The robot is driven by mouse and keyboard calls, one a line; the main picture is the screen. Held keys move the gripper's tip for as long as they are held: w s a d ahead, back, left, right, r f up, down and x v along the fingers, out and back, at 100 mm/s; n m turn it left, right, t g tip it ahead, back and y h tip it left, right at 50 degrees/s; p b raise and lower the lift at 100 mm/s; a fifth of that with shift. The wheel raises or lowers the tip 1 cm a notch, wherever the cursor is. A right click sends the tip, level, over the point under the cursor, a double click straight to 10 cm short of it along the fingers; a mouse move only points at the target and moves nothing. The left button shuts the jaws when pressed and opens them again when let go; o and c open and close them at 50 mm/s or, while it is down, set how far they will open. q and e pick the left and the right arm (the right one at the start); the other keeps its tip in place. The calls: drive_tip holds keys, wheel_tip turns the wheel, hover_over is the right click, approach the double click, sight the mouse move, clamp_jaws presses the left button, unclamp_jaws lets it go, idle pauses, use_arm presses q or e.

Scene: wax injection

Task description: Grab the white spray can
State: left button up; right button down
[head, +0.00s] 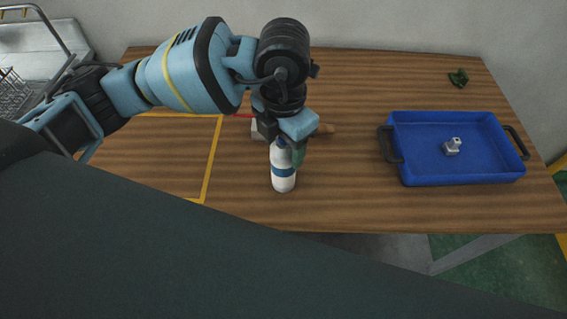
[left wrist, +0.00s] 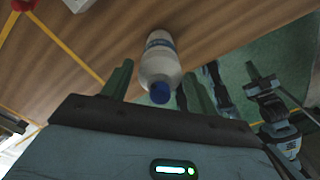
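The white spray can (head: 283,178) stands upright on the wooden table near its front edge. It has a blue band and a dark blue cap. My left gripper (head: 286,147) is above and around its top in the head view, with a green finger beside the can. In the left wrist view the can (left wrist: 160,64) shows cap towards me, between the two spread green fingers of my left gripper (left wrist: 160,80). The gripper is open, and I see no clear contact. Blue and black parts of my own body show at the right of that view; I cannot make out the right gripper's fingers there.
A blue tray (head: 405,172) with black handles, holding a small grey part (head: 452,146), stands at the right. Yellow tape marks the table's left.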

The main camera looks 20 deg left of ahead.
use_arm(q)
drive_tip(key=c, duration=1.1)
drive_tip(key=shift+r, duration=0.15)
